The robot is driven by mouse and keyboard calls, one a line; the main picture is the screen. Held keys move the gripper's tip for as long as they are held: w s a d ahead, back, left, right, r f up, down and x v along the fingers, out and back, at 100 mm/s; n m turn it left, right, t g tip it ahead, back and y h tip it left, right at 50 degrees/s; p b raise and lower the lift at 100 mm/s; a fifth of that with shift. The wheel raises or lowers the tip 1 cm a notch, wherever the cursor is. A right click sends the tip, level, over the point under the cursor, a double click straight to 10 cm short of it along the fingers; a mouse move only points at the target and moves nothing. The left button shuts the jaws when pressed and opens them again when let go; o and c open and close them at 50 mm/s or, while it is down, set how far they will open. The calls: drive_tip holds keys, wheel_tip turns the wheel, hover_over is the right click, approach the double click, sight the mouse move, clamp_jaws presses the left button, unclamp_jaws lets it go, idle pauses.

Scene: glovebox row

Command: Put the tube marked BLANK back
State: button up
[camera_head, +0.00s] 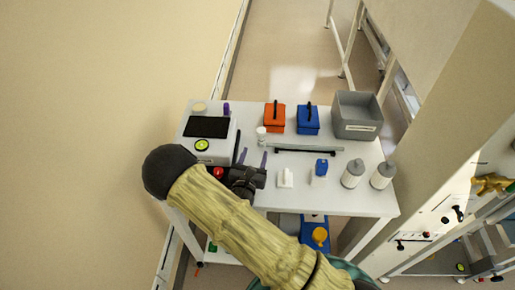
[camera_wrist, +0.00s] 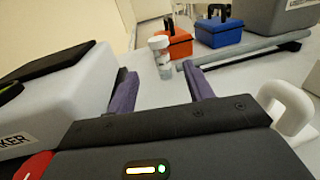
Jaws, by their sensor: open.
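A small clear vial with a white cap (camera_head: 261,134) stands upright on the white table, in front of the orange box. It also shows in the wrist view (camera_wrist: 162,57), with a label on its side too small to read, so I cannot tell whether it says BLANK. My gripper (camera_head: 253,155) is open and empty, low over the table. Its two purple fingers (camera_wrist: 157,76) point towards the vial, which stands beyond the fingertips and lies between them in the wrist view.
A white machine with a dark top (camera_head: 207,127) stands close left of my gripper; a small purple item (camera_head: 226,109) shows at its back. An orange box (camera_head: 275,117), blue box (camera_head: 308,119) and grey bin (camera_head: 358,115) stand behind. A bar (camera_head: 305,149) lies right of the vial. White containers (camera_head: 352,174) stand front right.

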drive_tip(key=shift+s+a, duration=0.1)
drive_tip(key=shift+s, duration=0.6)
